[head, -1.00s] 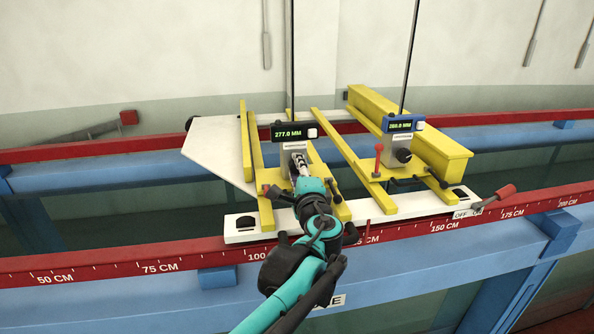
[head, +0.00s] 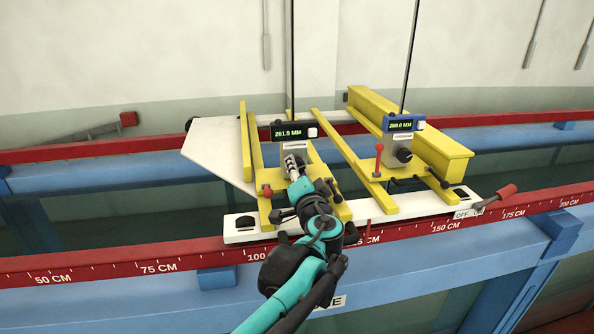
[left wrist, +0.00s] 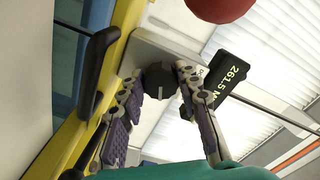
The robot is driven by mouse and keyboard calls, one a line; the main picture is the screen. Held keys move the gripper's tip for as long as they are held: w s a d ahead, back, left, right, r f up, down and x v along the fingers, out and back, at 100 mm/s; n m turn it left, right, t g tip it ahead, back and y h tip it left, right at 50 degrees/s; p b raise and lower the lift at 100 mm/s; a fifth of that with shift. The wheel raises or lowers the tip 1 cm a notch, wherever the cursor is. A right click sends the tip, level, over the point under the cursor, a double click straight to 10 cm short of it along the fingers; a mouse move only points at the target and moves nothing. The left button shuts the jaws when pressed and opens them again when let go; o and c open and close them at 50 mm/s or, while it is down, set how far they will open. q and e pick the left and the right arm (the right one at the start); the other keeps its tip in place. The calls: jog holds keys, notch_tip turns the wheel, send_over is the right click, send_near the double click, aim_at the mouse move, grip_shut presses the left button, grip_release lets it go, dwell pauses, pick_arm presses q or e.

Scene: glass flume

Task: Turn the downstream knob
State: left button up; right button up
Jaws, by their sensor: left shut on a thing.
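My left gripper (head: 292,165) reaches up to the left-hand point gauge, on its grey plate. In the left wrist view its two fingers stand on either side of a dark round knob (left wrist: 159,82), and it is shut on that knob. In the head view the gripper hides this knob. The gauge's black display (head: 290,132) reads 261.5 MM. The right-hand gauge has a blue display (head: 402,124) reading about 288.0 MM and a black knob (head: 404,155), with nothing touching it. The labels on the plates are too small to read. My right gripper is not in view.
A yellow-railed carriage with a white base (head: 415,205) spans the flume's red rails (head: 110,265). Red-tipped levers (head: 379,150) and black handles stand close by. Thin vertical rods (head: 411,60) rise from both gauges. A white plate (head: 215,150) lies at left.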

pick_arm(q)
jog(key=shift+f+n, duration=0.1)
jog(key=shift+n, duration=0.4)
jog(key=o, duration=1.2)
jog(key=shift+c, duration=0.2)
jog(key=v, duration=1.2)
